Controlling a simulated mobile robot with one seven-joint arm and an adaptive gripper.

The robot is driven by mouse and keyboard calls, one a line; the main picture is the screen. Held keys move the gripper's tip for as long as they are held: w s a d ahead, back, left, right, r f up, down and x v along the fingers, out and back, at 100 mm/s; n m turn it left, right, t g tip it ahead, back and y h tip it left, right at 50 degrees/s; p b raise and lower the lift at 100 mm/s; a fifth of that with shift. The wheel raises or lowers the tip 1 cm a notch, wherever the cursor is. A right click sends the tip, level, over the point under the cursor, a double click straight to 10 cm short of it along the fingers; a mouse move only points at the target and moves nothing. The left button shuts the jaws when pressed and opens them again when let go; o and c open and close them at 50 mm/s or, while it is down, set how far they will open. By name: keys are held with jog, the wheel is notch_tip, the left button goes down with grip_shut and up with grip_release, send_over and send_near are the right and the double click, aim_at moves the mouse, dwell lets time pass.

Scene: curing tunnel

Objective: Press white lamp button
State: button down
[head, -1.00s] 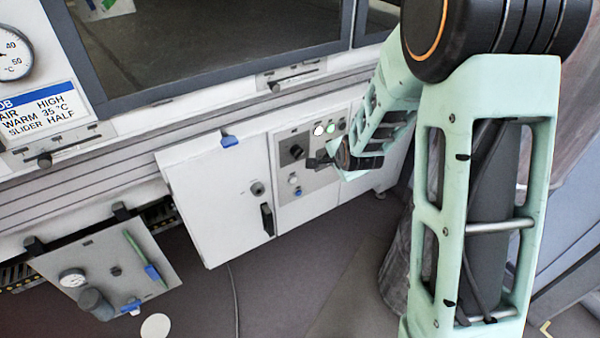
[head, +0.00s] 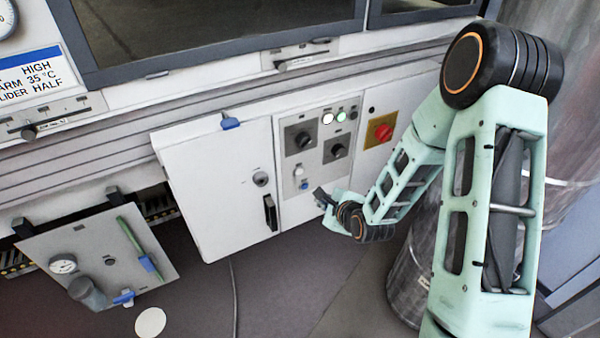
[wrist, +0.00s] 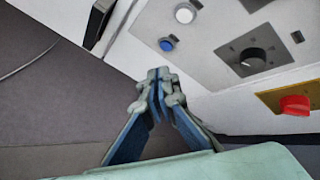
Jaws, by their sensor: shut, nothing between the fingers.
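The white button (head: 298,170) sits on the lower grey plate of the control panel, just above a blue button (head: 304,185). In the wrist view the white button (wrist: 185,13) is at the top, with the blue button (wrist: 167,44) below and left of it. My gripper (head: 320,196) is shut and empty, low and to the right of both buttons in the head view. In the wrist view its fingertips (wrist: 158,76) meet below the blue button, apart from the white one. A white lamp (head: 328,118) and a green lamp (head: 341,116) are lit higher up.
Black knobs (head: 303,139) and a red knob on a yellow plate (head: 383,132) are on the same panel. A white cabinet door (head: 215,190) with a dark handle stands left. A grey hanging plate (head: 95,262) with a gauge is further left.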

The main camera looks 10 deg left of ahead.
aim_at(300, 174)
jog(key=w+a, duration=0.5)
jog(key=w, duration=0.2)
jog(key=shift+w+b, duration=0.2)
jog(key=shift+b, duration=0.1)
jog(key=shift+w, duration=0.1)
dwell(1.3)
jog(key=shift+w+a, duration=0.2)
jog(key=shift+w, duration=0.05)
jog(key=shift+w+a, duration=0.2)
jog(key=shift+w, duration=0.1)
dwell(0.9)
jog(key=shift+s, duration=0.1)
jog(key=shift+s+d, duration=0.45)
jog(key=shift+s, duration=0.1)
jog(key=shift+s+d, duration=0.7)
jog(key=shift+s, duration=0.35)
jog(key=shift+s+d, duration=0.7)
jog(key=shift+s, duration=0.35)
